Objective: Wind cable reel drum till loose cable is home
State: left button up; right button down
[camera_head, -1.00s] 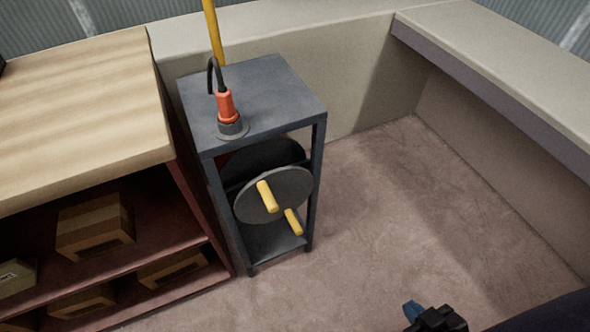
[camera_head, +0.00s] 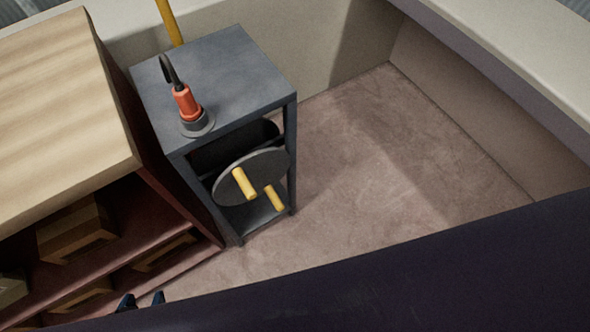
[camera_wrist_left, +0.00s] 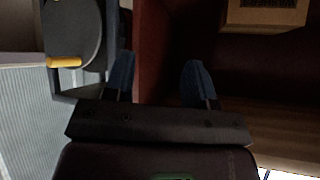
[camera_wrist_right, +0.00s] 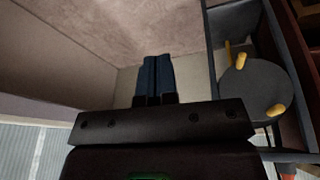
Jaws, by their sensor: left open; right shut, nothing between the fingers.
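The cable reel drum (camera_head: 258,165) is a dark grey disc in the open frame of a grey stand, with two yellow handles (camera_head: 244,184) (camera_head: 274,198) on its face. It also shows in the left wrist view (camera_wrist_left: 82,30) and the right wrist view (camera_wrist_right: 250,90). An orange plug (camera_head: 185,102) with a short black cable bend stands in a round socket on the stand top. No loose cable is clearly visible. My left gripper (camera_head: 140,301) is open and empty, low in front of the shelves, apart from the drum. My right gripper (camera_wrist_right: 158,78) is shut and empty, apart from the drum.
A wooden-topped shelf unit (camera_head: 70,100) with boxes (camera_head: 75,232) stands left of the grey stand (camera_head: 245,60). A yellow pole (camera_head: 168,22) rises behind the stand. Pale benches line the back and right. The floor (camera_head: 360,150) right of the stand is clear. My arm crosses the lower foreground.

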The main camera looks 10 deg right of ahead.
notch_tip(320, 180, up, 2)
jog(key=s+g+p, duration=0.1)
jog(key=s+g, duration=0.1)
jog(key=m+g+y, duration=0.5)
jog(key=m+y, duration=0.5)
jog(key=m, duration=0.5)
send_near(249, 183)
jog(key=b+x, duration=0.3)
jog(key=x, duration=0.3)
jog(key=shift+s+f, duration=0.15)
jog(key=shift+f, duration=0.1)
pick_arm(q)
jog(key=shift+s+f, duration=0.15)
jog(key=shift+f, duration=0.75)
pick_arm(e)
jog(key=shift+s+a+f, duration=0.1)
jog(key=shift+a+f, duration=0.1)
jog(key=shift+a, duration=0.3)
